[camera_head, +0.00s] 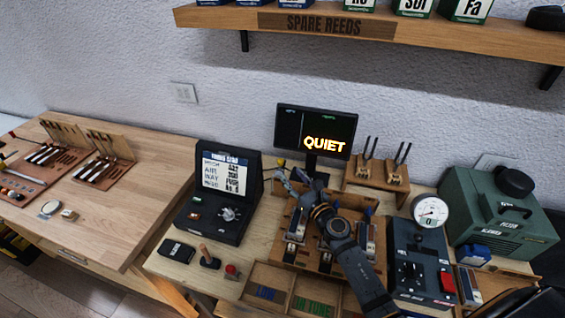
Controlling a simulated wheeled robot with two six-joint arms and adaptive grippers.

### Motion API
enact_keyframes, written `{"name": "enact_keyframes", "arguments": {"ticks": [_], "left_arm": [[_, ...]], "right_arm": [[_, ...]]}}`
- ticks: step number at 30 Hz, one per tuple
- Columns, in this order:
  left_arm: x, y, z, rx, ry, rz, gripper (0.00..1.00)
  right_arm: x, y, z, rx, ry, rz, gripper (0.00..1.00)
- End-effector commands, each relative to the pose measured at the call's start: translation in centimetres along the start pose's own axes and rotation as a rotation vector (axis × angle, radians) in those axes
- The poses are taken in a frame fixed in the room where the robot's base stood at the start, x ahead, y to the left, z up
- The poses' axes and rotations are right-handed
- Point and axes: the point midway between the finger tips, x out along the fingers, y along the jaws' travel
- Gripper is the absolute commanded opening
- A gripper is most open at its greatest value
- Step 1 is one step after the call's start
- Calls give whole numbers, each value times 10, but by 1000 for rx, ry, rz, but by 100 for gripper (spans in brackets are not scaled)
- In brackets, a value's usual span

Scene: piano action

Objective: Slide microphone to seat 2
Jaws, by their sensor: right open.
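My right arm comes up from the bottom edge, and its dark wrist covers the middle of a wooden fixture (283,251). My right gripper (292,181) is open, at the back left of this fixture and in front of the monitor stand; its fingers are small and partly blurred. I cannot clearly pick out the microphone; it may be small or hidden by my gripper. Metal blocks stand in the fixture, one at the left (297,224) and one at the right (370,240). Seat 2 cannot be told by a label. My left gripper is not in view.
A monitor (316,131) reading "QUIET" stands behind the fixture. A black console (219,190) is at the left. A dark control box (419,262) and round gauge (430,211) are close at the right, with a green case (497,222) beyond. Compartment trays (268,275) lie in front.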

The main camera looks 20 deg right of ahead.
Motion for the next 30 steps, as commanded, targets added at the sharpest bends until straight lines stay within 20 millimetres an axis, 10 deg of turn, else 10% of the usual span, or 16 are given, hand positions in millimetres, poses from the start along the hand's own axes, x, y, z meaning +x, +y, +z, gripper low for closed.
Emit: {"name": "enact_keyframes", "arguments": {"ticks": [10, 21, 30], "left_arm": [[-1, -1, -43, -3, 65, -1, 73], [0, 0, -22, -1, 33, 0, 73], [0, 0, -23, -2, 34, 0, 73]], "right_arm": [[64, 0, 0, -1, -1, 0, 44], [73, 0, 0, -2, 1, 0, 44], [73, 0, 0, -2, 1, 0, 5]]}}
